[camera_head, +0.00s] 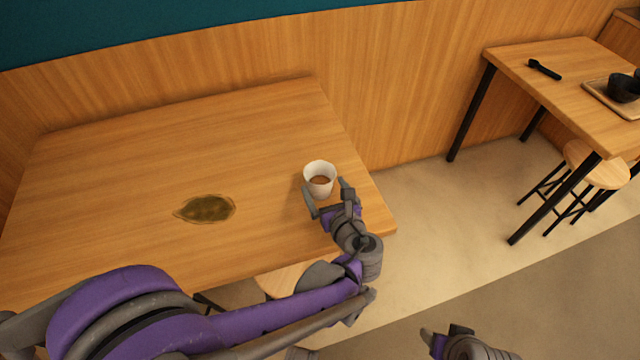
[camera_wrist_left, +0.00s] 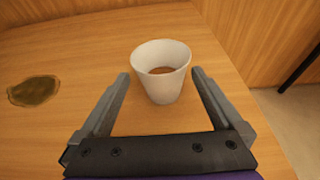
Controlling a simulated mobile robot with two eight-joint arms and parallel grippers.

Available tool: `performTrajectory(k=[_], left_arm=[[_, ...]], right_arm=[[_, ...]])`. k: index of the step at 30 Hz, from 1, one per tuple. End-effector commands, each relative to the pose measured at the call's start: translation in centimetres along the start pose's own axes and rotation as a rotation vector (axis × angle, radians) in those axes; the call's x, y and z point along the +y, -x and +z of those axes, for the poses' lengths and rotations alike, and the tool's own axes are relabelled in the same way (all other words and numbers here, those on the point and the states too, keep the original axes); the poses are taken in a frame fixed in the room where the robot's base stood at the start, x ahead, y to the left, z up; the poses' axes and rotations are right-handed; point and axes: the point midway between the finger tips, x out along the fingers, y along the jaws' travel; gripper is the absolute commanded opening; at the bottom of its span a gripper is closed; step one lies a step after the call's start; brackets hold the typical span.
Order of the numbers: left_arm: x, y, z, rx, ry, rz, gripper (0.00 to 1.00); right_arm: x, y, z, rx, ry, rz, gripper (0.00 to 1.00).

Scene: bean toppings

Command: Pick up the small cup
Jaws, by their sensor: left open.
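The small white cup (camera_head: 319,176) stands upright near the right edge of the wooden table (camera_head: 200,130), with something brown inside. In the left wrist view the cup (camera_wrist_left: 161,82) is just beyond and between the fingertips. My left gripper (camera_head: 326,191) is open, with one finger on either side of the cup's near side. It also shows in the left wrist view (camera_wrist_left: 160,76). I cannot tell whether a finger touches the cup. My right gripper (camera_head: 440,338) shows only in part at the bottom edge of the head view, away from the table.
A dark greenish-brown patch (camera_head: 207,208) lies on the table left of the cup. A wooden wall (camera_head: 230,60) stands behind the table. A second table (camera_head: 560,85) with a black utensil (camera_head: 544,69) and a tray (camera_head: 598,92) is at right, with a stool (camera_head: 598,165).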

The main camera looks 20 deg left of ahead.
Motion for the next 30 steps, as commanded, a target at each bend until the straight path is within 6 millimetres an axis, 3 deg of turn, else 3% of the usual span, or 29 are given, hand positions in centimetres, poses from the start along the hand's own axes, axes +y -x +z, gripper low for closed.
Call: performTrajectory(k=[9,18,30], left_arm=[[-0.1,-4.5,0.2,0.001,0.002,0.002,1.00],[-0.2,-4.8,0.3,0.001,0.002,0.000,1.00],[-0.1,-4.8,0.3,0.001,0.002,0.000,0.28]], right_arm=[[0.0,-1.1,0.3,-0.004,0.000,0.000,0.62],[0.0,-1.1,0.3,-0.004,0.000,0.000,0.62],[0.0,-1.1,0.3,-0.004,0.000,0.000,0.62]])
